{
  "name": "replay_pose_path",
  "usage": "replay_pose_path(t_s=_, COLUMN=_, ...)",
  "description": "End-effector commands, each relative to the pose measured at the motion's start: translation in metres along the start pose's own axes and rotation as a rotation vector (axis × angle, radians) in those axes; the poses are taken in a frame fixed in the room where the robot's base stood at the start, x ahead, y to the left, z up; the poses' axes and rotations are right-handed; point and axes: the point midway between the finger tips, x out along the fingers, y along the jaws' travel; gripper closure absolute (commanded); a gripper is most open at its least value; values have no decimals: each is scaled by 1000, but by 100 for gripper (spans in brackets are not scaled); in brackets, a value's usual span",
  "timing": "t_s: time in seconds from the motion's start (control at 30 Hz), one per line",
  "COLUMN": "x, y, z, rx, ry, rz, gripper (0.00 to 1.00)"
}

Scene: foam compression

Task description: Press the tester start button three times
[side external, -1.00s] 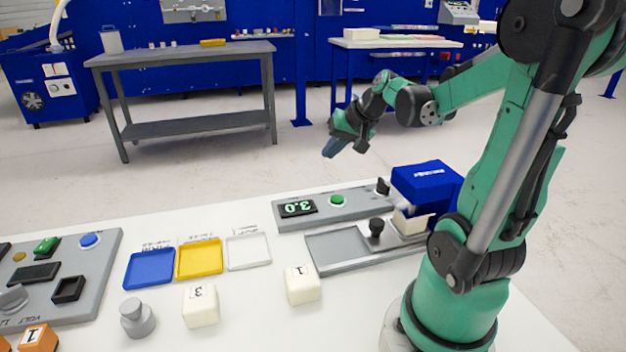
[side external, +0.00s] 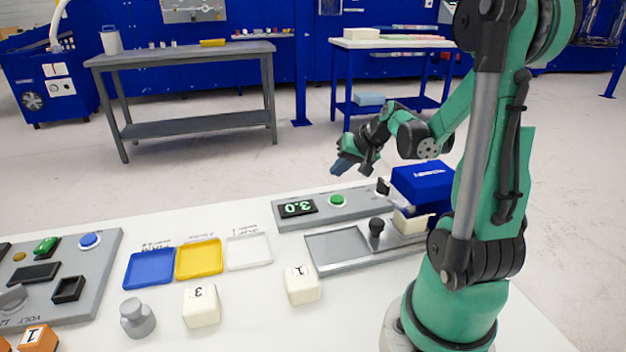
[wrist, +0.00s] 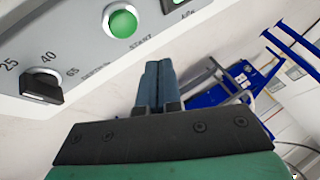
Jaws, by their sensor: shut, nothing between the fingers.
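The tester's control panel (side external: 365,204) is a grey strip at the back of the white table. Its round green start button (side external: 338,200) sits between a display reading 3.0 (side external: 298,208) and a black knob (side external: 383,186). In the wrist view the green button (wrist: 123,21) shows at the top, with START lettering beside it. My gripper (side external: 338,171) is shut and empty, above and behind the button in the side view, apart from it. In the wrist view the closed blue fingertips (wrist: 158,68) are below and right of the button.
A blue tester head (side external: 420,182) stands over a white block (side external: 410,222) right of the panel. A metal tray (side external: 335,245) lies in front. Blue (side external: 150,268), yellow (side external: 199,259) and white trays (side external: 249,251), and white numbered blocks (side external: 301,285), sit on the table to the left.

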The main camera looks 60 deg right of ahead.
Motion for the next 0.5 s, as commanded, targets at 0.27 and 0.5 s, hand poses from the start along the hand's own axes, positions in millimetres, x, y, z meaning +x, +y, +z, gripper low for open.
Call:
replay_pose_path(t_s=0.27, x=25, y=14, z=14, rx=0, ry=0, rz=0, gripper=100)
replay_pose_path(t_s=0.5, x=32, y=17, z=18, rx=0, ry=0, rz=0, gripper=100)
